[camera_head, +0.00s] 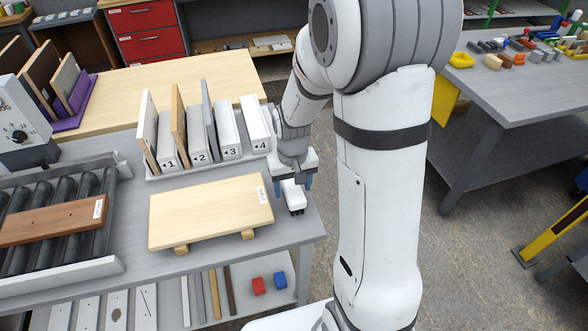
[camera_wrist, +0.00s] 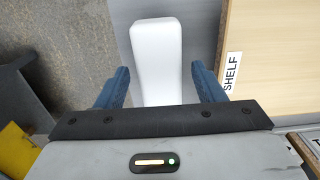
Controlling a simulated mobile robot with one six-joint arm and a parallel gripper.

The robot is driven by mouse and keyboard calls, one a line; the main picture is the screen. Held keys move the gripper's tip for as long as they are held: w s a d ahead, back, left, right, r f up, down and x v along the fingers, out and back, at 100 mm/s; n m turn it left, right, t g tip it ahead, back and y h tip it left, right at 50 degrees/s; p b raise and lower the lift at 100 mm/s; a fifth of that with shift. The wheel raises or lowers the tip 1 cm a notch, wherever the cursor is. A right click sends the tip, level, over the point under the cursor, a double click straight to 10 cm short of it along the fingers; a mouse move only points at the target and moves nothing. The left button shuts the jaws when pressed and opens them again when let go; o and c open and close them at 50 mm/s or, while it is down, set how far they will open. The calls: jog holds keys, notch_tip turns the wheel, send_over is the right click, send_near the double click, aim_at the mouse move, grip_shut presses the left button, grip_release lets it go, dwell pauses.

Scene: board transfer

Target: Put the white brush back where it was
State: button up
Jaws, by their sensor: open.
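The white brush (camera_head: 294,196) is at the right end of the near grey table, right of the light wooden board. Its dark bristles show at its near end in the head view. My gripper (camera_head: 293,184) is over the brush, pointing down, with its blue fingers apart. In the wrist view, my gripper (camera_wrist: 163,88) is open, and the white brush (camera_wrist: 157,50) lies between the two fingers, with a gap on each side. My gripper hides part of the brush.
The light board (camera_head: 210,212), labelled SHELF in the wrist view, rests on wooden blocks close left of the brush. A numbered rack (camera_head: 202,157) holding upright boards stands behind it. A roller conveyor (camera_head: 60,262) with a brown board is at left. The table's right edge is close.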

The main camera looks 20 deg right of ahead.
aim_at(293, 187)
notch_tip(293, 187, up, 11)
jog(key=s+r+t, duration=0.1)
jog(key=s+r, duration=0.1)
jog(key=s, duration=0.5)
jog(key=s+r+t, duration=0.2)
jog(key=s+r, duration=0.1)
jog(key=s, duration=0.4)
jog(key=shift+d+r, duration=0.25)
